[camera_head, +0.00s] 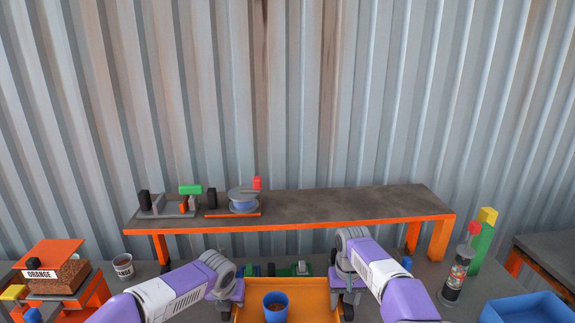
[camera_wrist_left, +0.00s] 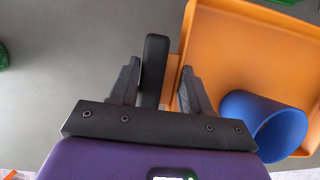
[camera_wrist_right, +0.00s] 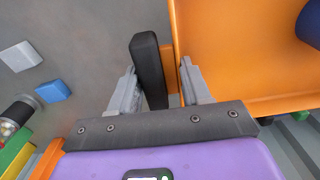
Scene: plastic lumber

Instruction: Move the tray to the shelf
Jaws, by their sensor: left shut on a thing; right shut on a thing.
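The orange tray (camera_head: 250,313) is at the bottom middle of the head view, between my two grippers. My left gripper (camera_wrist_left: 158,85) is shut on the tray's black handle (camera_wrist_left: 154,62) at the tray's left side. My right gripper (camera_wrist_right: 158,85) is shut on the black handle (camera_wrist_right: 147,62) at the right side. In the head view the shelf (camera_head: 300,208), a grey board with an orange edge, stands behind the tray against the wall.
Small green items (camera_head: 290,269) lie under the shelf.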

